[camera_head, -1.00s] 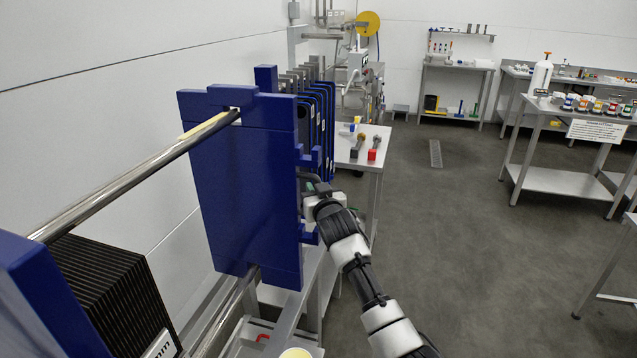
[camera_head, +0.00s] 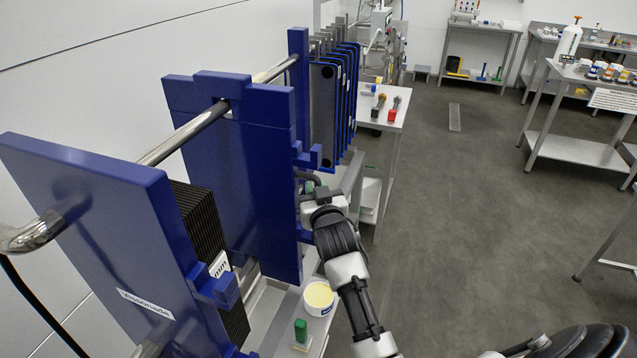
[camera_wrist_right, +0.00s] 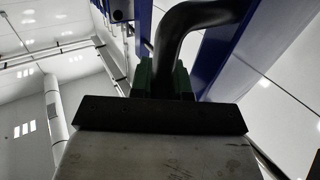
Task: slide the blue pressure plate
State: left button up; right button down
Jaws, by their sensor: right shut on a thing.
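The blue pressure plate (camera_head: 255,165) stands upright in the middle of the head view, on a steel rail (camera_head: 180,138) that runs through its top. A dark curved handle (camera_head: 306,177) sits at its right side; it also shows large in the right wrist view (camera_wrist_right: 180,35). My right gripper (camera_head: 313,188) is shut on this handle; its green fingers (camera_wrist_right: 163,78) close around the bar in the wrist view. The arm partly hides the plate's lower right side. My left gripper is not in view.
A blue end plate (camera_head: 100,235) stands in front, with a stack of dark plates (camera_head: 205,230) behind it. Blue-edged filter plates (camera_head: 335,100) hang farther back. A cup of yellow stuff (camera_head: 319,297) stands on a low shelf. The floor (camera_head: 480,220) to the right is clear.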

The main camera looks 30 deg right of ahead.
jog(key=shift+f, duration=0.1)
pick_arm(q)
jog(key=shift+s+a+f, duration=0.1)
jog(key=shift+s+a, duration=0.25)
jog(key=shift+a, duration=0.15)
pick_arm(e)
jog(key=c, duration=1.4)
grip_release()
jog(key=shift+a, duration=0.1)
jog(key=shift+s, duration=0.1)
pick_arm(q)
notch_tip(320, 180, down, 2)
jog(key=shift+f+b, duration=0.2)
jog(key=shift+b, duration=1.05)
pick_arm(e)
jog(key=v, duration=1)
jog(key=shift+s, duration=0.35)
